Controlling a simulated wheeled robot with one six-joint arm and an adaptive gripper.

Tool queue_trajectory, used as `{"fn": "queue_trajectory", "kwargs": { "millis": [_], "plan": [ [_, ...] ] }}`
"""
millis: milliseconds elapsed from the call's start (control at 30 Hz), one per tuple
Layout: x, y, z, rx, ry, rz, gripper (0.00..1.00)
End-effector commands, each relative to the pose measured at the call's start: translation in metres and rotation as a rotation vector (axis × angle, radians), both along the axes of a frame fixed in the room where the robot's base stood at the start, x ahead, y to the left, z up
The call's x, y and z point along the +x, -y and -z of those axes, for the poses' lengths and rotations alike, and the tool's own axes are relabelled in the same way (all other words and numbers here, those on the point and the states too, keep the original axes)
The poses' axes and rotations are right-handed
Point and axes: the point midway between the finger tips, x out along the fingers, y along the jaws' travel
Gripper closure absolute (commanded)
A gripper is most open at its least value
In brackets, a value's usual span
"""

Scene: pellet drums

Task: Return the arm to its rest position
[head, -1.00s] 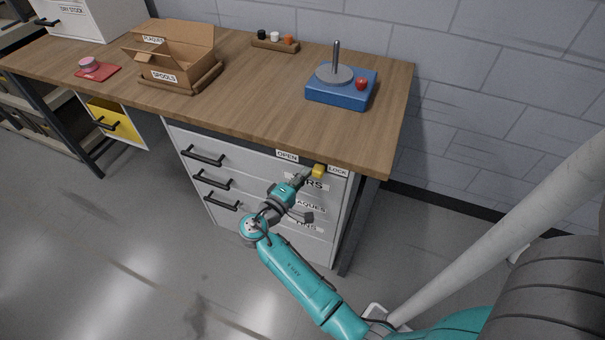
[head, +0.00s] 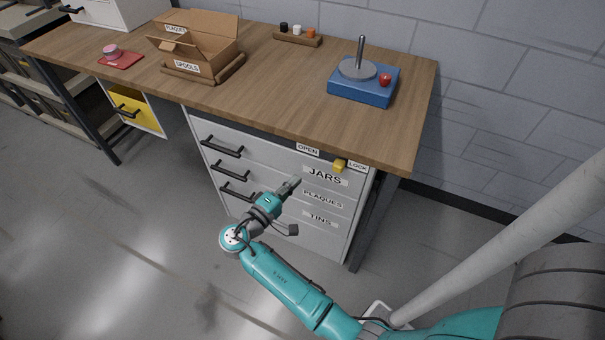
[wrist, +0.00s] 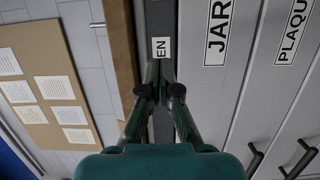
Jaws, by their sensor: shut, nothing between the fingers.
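My gripper (head: 292,184) is shut and empty in the head view. It is in front of the drawer cabinet (head: 272,170), below and to the left of the yellow latch (head: 339,165), and apart from it. My teal arm is bent and reaches up from the lower right. In the wrist view, my gripper's fingers (wrist: 160,84) are together at the centre, pointing toward the cabinet's top strip. A label ending in "EN" (wrist: 161,49) and the JARS label (wrist: 217,30) show beyond them.
The workbench (head: 300,115) overhangs the cabinet. On it are an open cardboard box (head: 196,48), a blue base with a grey disc and post (head: 362,87), and a red mat (head: 121,61). Black drawer handles (head: 230,170) stick out at left. The floor at lower left is clear.

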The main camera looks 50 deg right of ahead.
Motion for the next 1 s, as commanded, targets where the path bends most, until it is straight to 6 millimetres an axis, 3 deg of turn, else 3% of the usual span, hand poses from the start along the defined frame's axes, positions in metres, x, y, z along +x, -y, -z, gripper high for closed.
{"fn": "queue_trajectory", "kwargs": {
  "millis": [200,767,867,1000],
  "plan": [
    [-0.001,-0.012,0.000,0.000,0.000,-0.001,1.00],
    [-0.001,-0.012,0.000,0.001,0.000,-0.001,1.00],
    [-0.005,-0.010,0.008,0.015,-0.009,-0.019,1.00],
    [-0.022,-0.006,0.039,0.086,-0.039,-0.109,1.00]
  ]
}}
